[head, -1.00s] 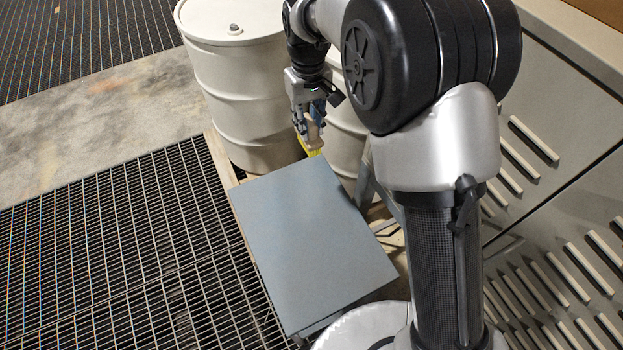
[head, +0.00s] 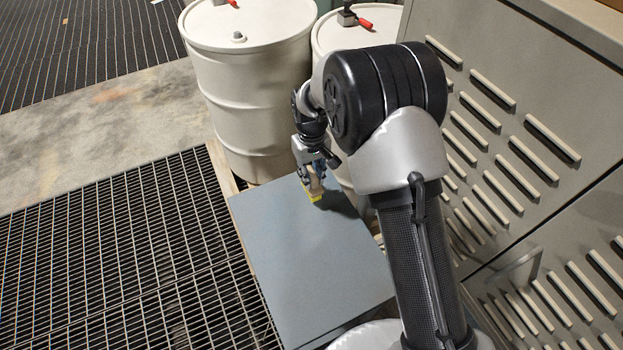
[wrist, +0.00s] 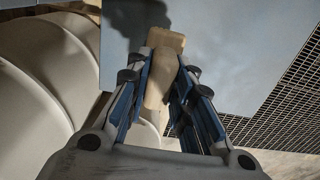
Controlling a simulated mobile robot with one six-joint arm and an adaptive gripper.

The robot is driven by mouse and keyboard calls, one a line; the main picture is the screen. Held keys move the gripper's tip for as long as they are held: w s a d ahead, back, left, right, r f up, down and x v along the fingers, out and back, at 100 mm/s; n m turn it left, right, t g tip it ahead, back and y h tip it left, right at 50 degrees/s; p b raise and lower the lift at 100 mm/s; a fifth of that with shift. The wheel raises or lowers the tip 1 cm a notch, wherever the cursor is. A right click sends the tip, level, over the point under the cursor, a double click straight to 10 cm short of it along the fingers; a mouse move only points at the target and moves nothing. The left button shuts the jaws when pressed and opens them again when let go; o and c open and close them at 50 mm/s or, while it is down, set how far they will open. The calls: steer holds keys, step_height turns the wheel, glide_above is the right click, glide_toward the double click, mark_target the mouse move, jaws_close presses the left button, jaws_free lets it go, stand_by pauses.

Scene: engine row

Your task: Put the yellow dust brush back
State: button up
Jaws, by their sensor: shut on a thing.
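The yellow dust brush (head: 316,195) has a pale wooden body and yellow bristles. My gripper (head: 314,176) is shut on its wooden part, with the bristles pointing down. The brush is over the far part of a grey-blue flat top (head: 300,250), close to its surface; I cannot tell whether it touches. In the wrist view the wooden body of the brush (wrist: 160,80) sits between the blue finger pads of my gripper (wrist: 163,85), and the bristles are hidden. The grey top (wrist: 225,50) lies beyond it, with a dark shadow beside the brush.
A cream drum (head: 250,90) stands just behind the top, and a second drum (head: 335,35) stands to its right, partly hidden by my arm. A louvred grey cabinet (head: 520,120) is at the right. Dark floor grating (head: 120,260) lies to the left. Most of the top is bare.

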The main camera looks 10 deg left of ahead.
step_height(320, 180, down, 2)
steer(key=shift+f, duration=0.1)
steer(key=o, duration=0.9)
steer(key=shift+o, duration=0.2)
step_height(320, 180, up, 12)
steer(key=shift+r+p, duration=0.1)
steer(key=shift+p, duration=0.95)
